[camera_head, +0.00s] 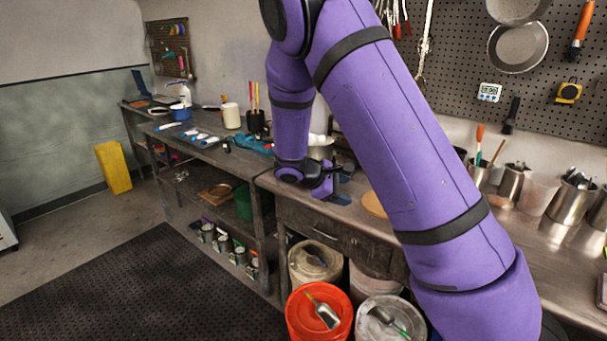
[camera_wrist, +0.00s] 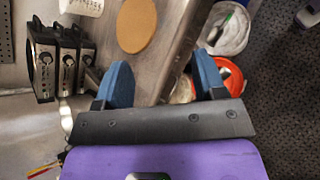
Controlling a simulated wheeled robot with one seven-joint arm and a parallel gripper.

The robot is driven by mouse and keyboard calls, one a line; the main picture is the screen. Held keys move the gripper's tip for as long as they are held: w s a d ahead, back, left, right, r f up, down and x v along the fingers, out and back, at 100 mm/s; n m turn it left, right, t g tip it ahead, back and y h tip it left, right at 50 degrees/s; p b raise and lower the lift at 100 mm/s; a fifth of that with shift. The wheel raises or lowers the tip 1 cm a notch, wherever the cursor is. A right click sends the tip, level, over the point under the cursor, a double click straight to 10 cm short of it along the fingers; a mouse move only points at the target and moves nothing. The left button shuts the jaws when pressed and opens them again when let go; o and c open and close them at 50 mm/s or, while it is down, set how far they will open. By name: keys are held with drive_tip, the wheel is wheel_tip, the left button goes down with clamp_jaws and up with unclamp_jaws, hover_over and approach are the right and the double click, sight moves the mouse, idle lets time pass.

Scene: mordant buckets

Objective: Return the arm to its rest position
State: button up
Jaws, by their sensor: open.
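My purple arm reaches across the head view from the lower right, over the metal workbench. My gripper (camera_head: 338,190) hangs beside the bench's left end, near its front edge. In the wrist view my gripper (camera_wrist: 162,85) shows two blue fingers spread well apart, with nothing held between them. The metal bench top (camera_wrist: 185,45) lies beyond the fingers. A round tan disc (camera_wrist: 136,25) lies on it, apart from the fingers; it is partly hidden by my arm in the head view (camera_head: 374,205).
A lower shelf bench (camera_head: 225,155) holds tools at left. Metal cups (camera_head: 510,183) stand at right. A black mat (camera_head: 150,290) covers clear floor.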

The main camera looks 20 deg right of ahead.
drive_tip(key=shift+r, duration=0.1)
drive_tip(key=s+a+r+m+t+y, duration=0.25)
drive_tip(key=s+r+m+y, duration=0.4)
drive_tip(key=s+r, duration=0.9)
drive_tip(key=s+a+r+m+t+y, duration=0.1)
drive_tip(key=s+a+r+t+y, duration=0.1)
drive_tip(key=s, duration=0.5)
drive_tip(key=s+a+r+m+t+y, duration=0.2)
drive_tip(key=s+a+r, duration=0.3)
drive_tip(key=s, duration=0.3)
drive_tip(key=shift+s+r+y, duration=0.25)
drive_tip(key=shift+r+y, duration=0.1)
